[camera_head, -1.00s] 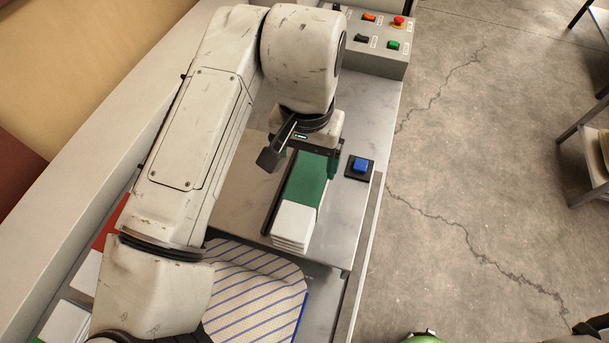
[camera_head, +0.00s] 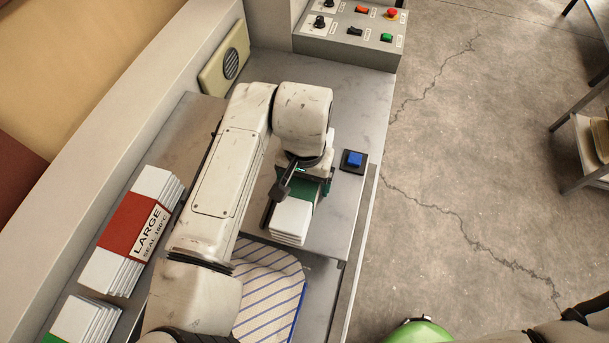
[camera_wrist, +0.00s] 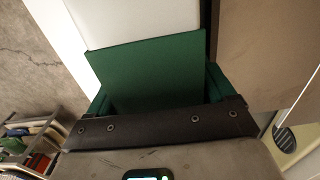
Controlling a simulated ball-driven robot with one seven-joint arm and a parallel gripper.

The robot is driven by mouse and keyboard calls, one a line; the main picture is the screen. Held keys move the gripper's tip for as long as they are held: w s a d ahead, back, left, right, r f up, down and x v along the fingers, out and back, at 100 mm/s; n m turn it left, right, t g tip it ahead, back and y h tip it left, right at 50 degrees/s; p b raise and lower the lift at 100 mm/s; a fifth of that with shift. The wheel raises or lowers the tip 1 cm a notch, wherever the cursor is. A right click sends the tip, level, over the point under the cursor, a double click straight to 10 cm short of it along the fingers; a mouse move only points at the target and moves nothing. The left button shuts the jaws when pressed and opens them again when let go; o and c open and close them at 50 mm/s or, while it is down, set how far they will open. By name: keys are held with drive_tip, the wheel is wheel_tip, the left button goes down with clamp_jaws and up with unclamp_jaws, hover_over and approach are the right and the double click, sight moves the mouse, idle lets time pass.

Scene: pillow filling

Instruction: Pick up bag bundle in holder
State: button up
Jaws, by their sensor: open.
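The bag bundle (camera_head: 293,217) is a stack of white bags with a green band, lying in a dark-edged holder (camera_head: 267,212) on the metal bench. My gripper (camera_head: 303,186) is low over the banded part and hides most of the green. In the wrist view the green band (camera_wrist: 150,70) fills the middle, with the white bags (camera_wrist: 130,18) beyond it. The gripper's green-tipped fingers (camera_wrist: 158,98) are open, one on each side of the band. I cannot tell whether they touch it.
A red-banded "LARGE" bundle (camera_head: 134,229) and a green-banded stack (camera_head: 84,321) lie at left. A blue button (camera_head: 354,160) sits right of the holder. A striped pillow cover (camera_head: 268,287) lies in front. A control box (camera_head: 352,32) stands at the back.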

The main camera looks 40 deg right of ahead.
drive_tip(key=shift+c, duration=0.4)
drive_tip(key=shift+r, duration=0.1)
drive_tip(key=c, duration=1)
